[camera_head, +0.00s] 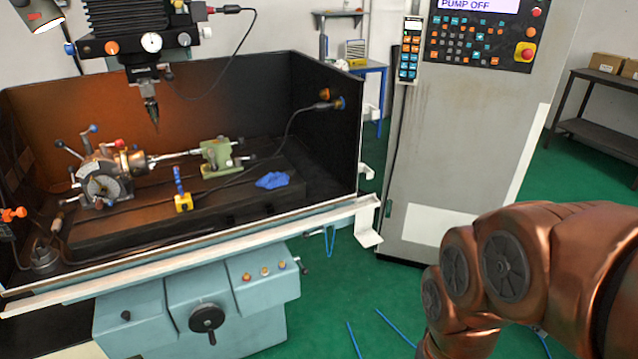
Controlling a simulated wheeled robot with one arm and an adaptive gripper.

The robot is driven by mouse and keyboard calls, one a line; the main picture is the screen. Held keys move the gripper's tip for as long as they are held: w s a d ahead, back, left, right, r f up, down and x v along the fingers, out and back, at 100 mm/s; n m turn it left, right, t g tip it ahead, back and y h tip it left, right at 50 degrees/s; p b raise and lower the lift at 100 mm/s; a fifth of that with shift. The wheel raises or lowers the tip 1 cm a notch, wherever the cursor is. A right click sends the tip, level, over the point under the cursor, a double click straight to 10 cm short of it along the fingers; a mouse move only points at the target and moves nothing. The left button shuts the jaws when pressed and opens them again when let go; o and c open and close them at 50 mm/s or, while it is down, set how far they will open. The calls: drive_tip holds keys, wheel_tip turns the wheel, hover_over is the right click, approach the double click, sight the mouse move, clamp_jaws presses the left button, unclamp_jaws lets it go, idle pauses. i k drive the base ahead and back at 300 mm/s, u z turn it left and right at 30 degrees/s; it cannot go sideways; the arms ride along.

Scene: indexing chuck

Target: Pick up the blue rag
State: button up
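The blue rag (272,180) lies crumpled on the dark machine table (240,208), near its right end. It sits to the right of the green tailstock (220,157) and in front of it. A dark cable runs close behind the rag. My copper-coloured arm shows at the lower right, well away from the rag and outside the machine enclosure. My gripper is not in this view.
The indexing chuck (108,178) stands at the left of the table. A yellow block with a blue top (182,194) is left of the rag. The spindle (150,100) hangs above. Enclosure walls (325,140) and a front rail bound the area. A control cabinet (450,130) stands right.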

sight(270, 181)
drive_tip(key=z, duration=0.75)
drive_tip(key=k, duration=1.05)
drive_tip(key=z, duration=0.25)
drive_tip(key=i, duration=1.4)
drive_tip(key=u, duration=1.4)
drive_tip(key=i, duration=1.1)
drive_tip(key=u, duration=1.5)
drive_tip(key=i, duration=0.2)
